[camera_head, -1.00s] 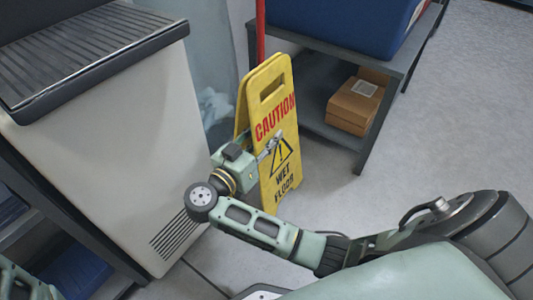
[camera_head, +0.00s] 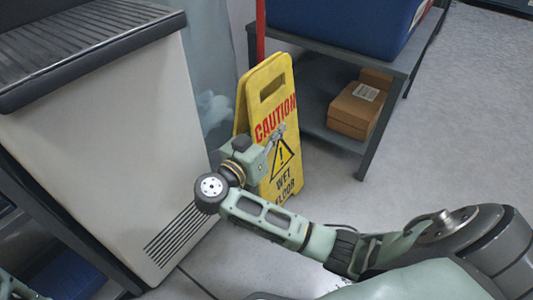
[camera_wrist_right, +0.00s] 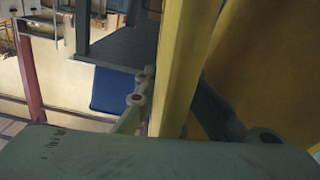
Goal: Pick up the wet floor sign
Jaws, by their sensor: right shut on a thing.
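The yellow wet floor sign (camera_head: 278,92) stands upright in the head view, between a white cabinet and a grey shelf. It has red CAUTION lettering, a warning triangle and WET FLOOR text. My right gripper (camera_head: 275,138) is at the sign's front panel, around mid-height, and hides part of its left edge. In the right wrist view the gripper's fingers (camera_wrist_right: 175,108) lie on both sides of a yellow panel edge of the sign (camera_wrist_right: 186,65), shut on it. My left gripper is not clearly seen; only a bit of green arm shows at the lower left corner.
A white cabinet (camera_head: 110,130) with a dark ribbed top stands close on the left. A grey shelf (camera_head: 340,55) at the right holds a blue bin (camera_head: 350,22) and cardboard boxes (camera_head: 357,105). A red pole (camera_head: 260,30) is behind the sign. Floor at the right is clear.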

